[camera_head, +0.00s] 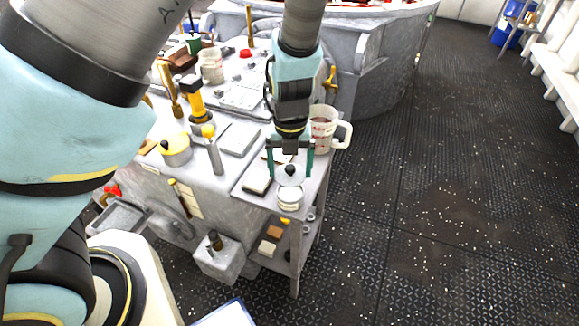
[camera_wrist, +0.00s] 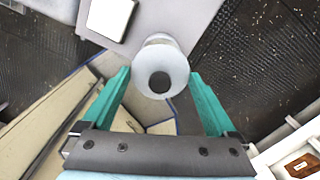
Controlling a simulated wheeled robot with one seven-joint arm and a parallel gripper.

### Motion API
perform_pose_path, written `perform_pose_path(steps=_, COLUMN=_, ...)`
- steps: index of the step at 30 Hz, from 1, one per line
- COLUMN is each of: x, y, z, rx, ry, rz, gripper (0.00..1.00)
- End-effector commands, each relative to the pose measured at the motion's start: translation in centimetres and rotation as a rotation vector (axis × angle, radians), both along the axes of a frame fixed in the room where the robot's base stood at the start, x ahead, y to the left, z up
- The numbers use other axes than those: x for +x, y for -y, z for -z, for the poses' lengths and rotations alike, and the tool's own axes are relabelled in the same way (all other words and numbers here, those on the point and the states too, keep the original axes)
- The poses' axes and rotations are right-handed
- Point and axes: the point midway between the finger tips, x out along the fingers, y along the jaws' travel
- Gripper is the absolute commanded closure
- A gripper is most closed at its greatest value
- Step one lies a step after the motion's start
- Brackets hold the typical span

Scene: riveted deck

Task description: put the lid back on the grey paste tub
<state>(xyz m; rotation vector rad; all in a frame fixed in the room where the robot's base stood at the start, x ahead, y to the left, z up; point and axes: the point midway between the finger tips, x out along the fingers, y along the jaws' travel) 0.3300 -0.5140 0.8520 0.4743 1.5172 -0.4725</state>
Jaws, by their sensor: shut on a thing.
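The lid is a pale grey disc (camera_head: 290,181) with a dark round knob, held between the two teal fingers of my gripper (camera_head: 290,172). In the wrist view the lid (camera_wrist: 182,72) fills the gap between the fingertips (camera_wrist: 160,74), its knob facing the camera. The paste tub (camera_head: 290,200) is a small pale round pot near the front right corner of the bench top, just below the lid in the head view. In the wrist view part of the tub (camera_wrist: 158,38) shows behind the lid's far edge. The lid hides the tub's mouth, and I cannot tell whether they touch.
A clear measuring jug (camera_head: 323,128) with a handle stands behind and right of my gripper. A dark-edged flat block (camera_head: 257,186) lies left of the tub. The bench edge is close to the tub.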

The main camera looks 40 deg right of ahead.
Motion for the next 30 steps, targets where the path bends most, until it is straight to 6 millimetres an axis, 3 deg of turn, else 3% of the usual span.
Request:
perform_pose_path(steps=1, x=0.0, y=0.0, z=0.9, rx=0.000, ry=0.000, rz=0.000, gripper=0.61)
perform_pose_path(steps=16, x=0.0, y=0.0, z=4.3, rx=0.001, ry=-0.001, rz=-0.003, gripper=0.61)
perform_pose_path(steps=30, x=0.0, y=0.0, z=4.8, rx=0.001, ry=-0.001, rz=-0.001, gripper=0.61)
